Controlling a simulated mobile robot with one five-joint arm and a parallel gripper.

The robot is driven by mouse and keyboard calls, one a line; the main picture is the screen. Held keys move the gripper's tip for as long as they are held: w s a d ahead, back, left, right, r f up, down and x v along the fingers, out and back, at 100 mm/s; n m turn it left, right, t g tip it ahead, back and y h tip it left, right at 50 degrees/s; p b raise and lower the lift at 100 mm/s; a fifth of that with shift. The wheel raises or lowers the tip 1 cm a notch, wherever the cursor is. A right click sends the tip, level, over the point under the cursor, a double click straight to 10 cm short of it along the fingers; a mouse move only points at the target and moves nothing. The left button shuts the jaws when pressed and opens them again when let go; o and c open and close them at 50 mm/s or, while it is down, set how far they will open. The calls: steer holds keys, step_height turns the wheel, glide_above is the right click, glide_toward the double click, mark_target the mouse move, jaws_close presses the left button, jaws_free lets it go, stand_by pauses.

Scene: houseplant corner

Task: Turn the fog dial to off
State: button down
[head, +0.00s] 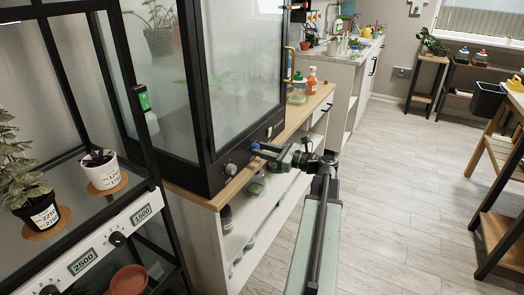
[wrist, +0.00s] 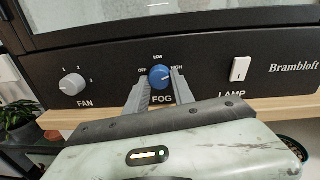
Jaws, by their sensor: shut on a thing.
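The blue fog dial (wrist: 160,77) sits on the dark front panel (wrist: 115,75) of the glass cabinet, above the word FOG. OFF is printed at its left, LOW above it and HIGH at its right. Its small pale mark seems to lean right, toward HIGH. My gripper (wrist: 161,84) has one finger on each side of the dial and is shut on it. In the head view my gripper (head: 265,150) reaches the cabinet's lower front, where the dial (head: 255,146) shows as a small blue spot.
A grey fan dial (wrist: 72,84) is to the left and a white lamp switch (wrist: 238,69) to the right. The wooden counter (head: 228,188) edge runs below the panel. An orange spray bottle (head: 312,80) stands farther along the counter. Open floor (head: 400,200) lies to the right.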

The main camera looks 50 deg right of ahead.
steer(key=n, duration=0.7)
steer(key=shift+n+p, duration=0.3)
steer(key=shift+p, duration=0.1)
steer(key=n+h, duration=0.1)
steer(key=n, duration=1.8)
steer(key=shift+s+a, duration=0.1)
steer(key=shift+a, duration=0.05)
steer(key=c, duration=1.1)
jaws_free()
steer(key=shift+r, duration=0.1)
